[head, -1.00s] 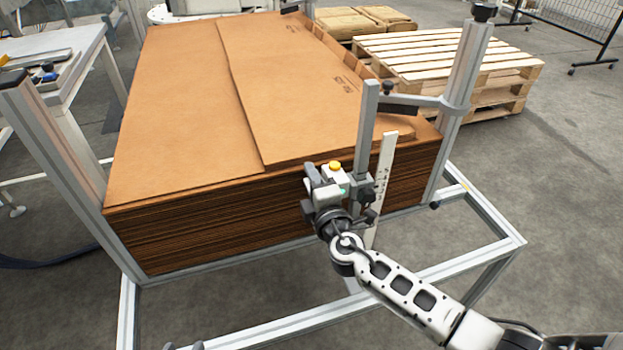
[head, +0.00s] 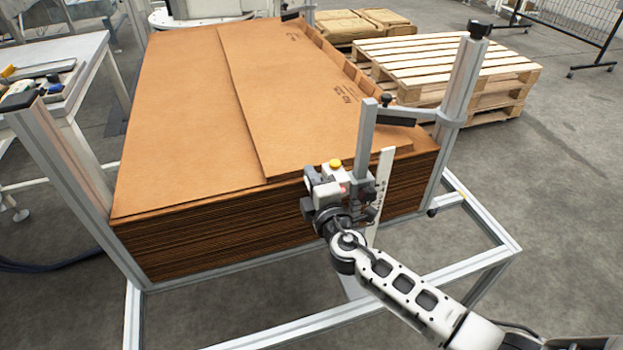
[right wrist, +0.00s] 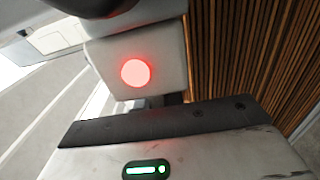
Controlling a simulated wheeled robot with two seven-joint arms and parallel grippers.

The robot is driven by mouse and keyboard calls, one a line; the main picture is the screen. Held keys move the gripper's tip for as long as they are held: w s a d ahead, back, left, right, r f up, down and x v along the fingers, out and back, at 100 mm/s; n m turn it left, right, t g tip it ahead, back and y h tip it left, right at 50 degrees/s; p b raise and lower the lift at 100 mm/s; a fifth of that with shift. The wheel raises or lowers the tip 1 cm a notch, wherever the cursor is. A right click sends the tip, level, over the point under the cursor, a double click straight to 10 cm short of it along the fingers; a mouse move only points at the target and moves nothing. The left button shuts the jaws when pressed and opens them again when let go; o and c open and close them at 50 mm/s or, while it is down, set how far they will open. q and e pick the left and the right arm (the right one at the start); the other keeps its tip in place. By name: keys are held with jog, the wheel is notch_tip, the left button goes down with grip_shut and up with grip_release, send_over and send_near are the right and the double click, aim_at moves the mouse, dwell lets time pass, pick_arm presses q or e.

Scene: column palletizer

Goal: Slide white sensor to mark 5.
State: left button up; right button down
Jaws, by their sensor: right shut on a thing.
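The white sensor (head: 324,176), with a yellow top, is on the upright grey post at the front of the cardboard stack. My right gripper (head: 326,194) is shut on it, and the fingers partly cover it. In the right wrist view the white sensor (right wrist: 160,62) shows a lit red lamp on its face. A white scale strip (head: 384,170) with dark marks stands upright just right of the sensor. Its numbers are too small to read, so I cannot tell which mark the sensor is at. My left gripper is not in view.
The tall cardboard stack (head: 190,120) stands directly behind the sensor, within a grey metal frame (head: 460,277). Wooden pallets (head: 450,60) stand behind right, and a white table (head: 70,55) at left.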

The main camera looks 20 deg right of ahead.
jog(key=c, duration=1.5)
grip_release()
jog(key=shift+r, duration=0.4)
jog(key=shift+f, duration=0.1)
jog(key=shift+s+f, duration=0.1)
jog(key=shift+s, duration=0.25)
jog(key=s+b, duration=0.1)
jog(key=s, duration=0.9)
jog(key=s+b, duration=0.1)
jog(key=s, duration=0.4)
jog(key=shift+s+d+b, duration=0.1)
jog(key=shift+d+b, duration=0.15)
jog(key=shift+b, duration=0.05)
jog(key=s+a+f+m+g+y, duration=0.1)
jog(key=s+f+m+g, duration=0.1)
jog(key=m, duration=0.3)
jog(key=s+f+m+g+y, duration=0.1)
jog(key=s+f+m+g, duration=0.1)
jog(key=s+f+m, duration=0.3)
jog(key=s+a+f+m+g+y, duration=0.1)
jog(key=s+f+m+g, duration=0.2)
jog(key=m, duration=0.3)
jog(key=shift+s+a+f+p, duration=0.2)
jog(key=shift+a+f+p, duration=0.1)
jog(key=shift+f, duration=0.1)
